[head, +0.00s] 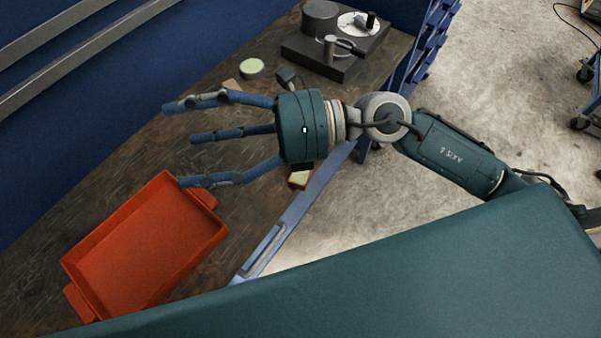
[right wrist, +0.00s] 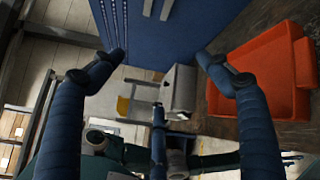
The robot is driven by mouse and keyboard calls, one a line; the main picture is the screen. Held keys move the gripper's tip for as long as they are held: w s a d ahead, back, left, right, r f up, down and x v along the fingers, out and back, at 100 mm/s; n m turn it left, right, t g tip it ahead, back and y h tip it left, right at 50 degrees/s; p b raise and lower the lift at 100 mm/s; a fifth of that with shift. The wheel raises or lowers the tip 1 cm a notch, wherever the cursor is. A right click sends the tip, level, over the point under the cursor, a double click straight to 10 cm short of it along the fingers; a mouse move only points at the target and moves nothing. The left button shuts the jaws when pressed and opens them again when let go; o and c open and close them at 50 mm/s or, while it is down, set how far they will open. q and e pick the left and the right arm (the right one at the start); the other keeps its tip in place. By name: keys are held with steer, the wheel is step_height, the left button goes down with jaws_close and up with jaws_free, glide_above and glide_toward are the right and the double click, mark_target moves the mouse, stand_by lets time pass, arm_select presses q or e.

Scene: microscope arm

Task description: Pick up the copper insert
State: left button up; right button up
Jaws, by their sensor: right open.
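My right gripper (head: 178,145) is open, with its three blue fingers spread and pointing left above the dark workbench in the head view. Its fingers also show spread, with nothing held between them, in the right wrist view (right wrist: 157,78). I cannot make out a copper insert for certain. A small tan piece (head: 231,85) lies on the bench behind the upper finger, partly hidden. A small cream and reddish piece (head: 299,178) shows below the palm, near the bench's front edge, also partly hidden. My left gripper is not in view.
An orange tray (head: 150,245) lies at the lower left, near the lower fingertip; it also shows in the right wrist view (right wrist: 255,75). A pale green round tin (head: 251,68) and a dark-based device (head: 330,62) stand farther back. A blue wall (head: 60,150) borders the bench.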

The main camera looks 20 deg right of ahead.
steer(key=d+f+n+g+h, duration=0.1)
steer(key=d+f+n+h, duration=0.25)
steer(key=f, duration=0.35)
steer(key=h, duration=1)
glide_toward(303, 173)
steer(key=shift+n+t, duration=0.25)
steer(key=shift+t, duration=0.15)
steer(key=p+x, duration=0.1)
steer(key=x, duration=0.1)
steer(key=p+x, duration=0.1)
steer(key=x, duration=0.2)
steer(key=p+x, duration=0.2)
steer(key=x, duration=0.1)
steer(key=shift+s+a, duration=0.15)
steer(key=shift+s, duration=0.1)
steer(key=shift+w+a+f, duration=0.1)
steer(key=shift+w+f, duration=0.05)
steer(key=shift+f, duration=0.3)
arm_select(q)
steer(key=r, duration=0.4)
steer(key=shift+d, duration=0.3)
arm_select(e)
steer(key=shift+r, duration=0.1)
jaws_close()
